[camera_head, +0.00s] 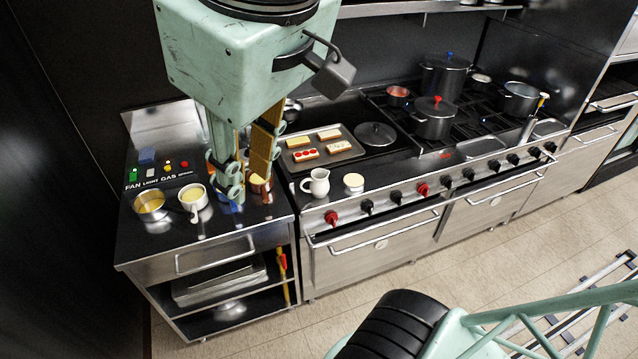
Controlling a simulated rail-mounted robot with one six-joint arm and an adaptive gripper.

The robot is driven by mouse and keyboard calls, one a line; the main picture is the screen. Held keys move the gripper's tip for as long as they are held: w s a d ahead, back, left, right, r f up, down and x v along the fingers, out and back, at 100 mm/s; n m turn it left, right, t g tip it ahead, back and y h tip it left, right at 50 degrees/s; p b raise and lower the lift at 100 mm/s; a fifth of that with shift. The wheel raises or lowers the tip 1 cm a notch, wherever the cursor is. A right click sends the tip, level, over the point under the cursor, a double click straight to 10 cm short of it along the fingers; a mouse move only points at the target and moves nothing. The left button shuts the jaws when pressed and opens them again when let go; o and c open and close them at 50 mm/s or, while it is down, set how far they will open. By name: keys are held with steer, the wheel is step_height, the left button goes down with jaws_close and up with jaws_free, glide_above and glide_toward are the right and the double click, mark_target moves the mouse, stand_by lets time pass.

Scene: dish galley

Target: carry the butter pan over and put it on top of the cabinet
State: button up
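Small pans stand on the steel-edged counter at the left. One is a pale pan (193,196) with yellow contents that look like butter, its handle toward the front. Left of it is a steel pan (150,205) with a golden inside. A coppery pan (261,186) with pale yellow contents stands partly behind my gripper. I cannot tell for certain which is the butter pan. My gripper (244,183) points down over this counter, right of the pale pan. Its fingers are apart, with no pan clearly held. The low cabinet (215,256) under this counter has open shelves; I cannot tell if it is the cabinet meant.
Right of the counter is a range with a tray of toasts (345,152), a white jug (317,183), a small cup (353,182) and dark pots (435,119). A switch panel (155,173) stands behind the pans. A shelf (420,8) runs above the range. The floor in front is mostly clear.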

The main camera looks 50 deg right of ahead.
steer(key=s, duration=0.1)
steer(key=s+f+m, duration=0.1)
steer(key=s+a+m, duration=0.1)
steer(key=shift+s+f, duration=0.2)
steer(key=shift+s, duration=0.1)
steer(key=shift+f, duration=0.1)
step_height(320, 180, down, 16)
steer(key=b, duration=1.6)
steer(key=shift+d, duration=0.1)
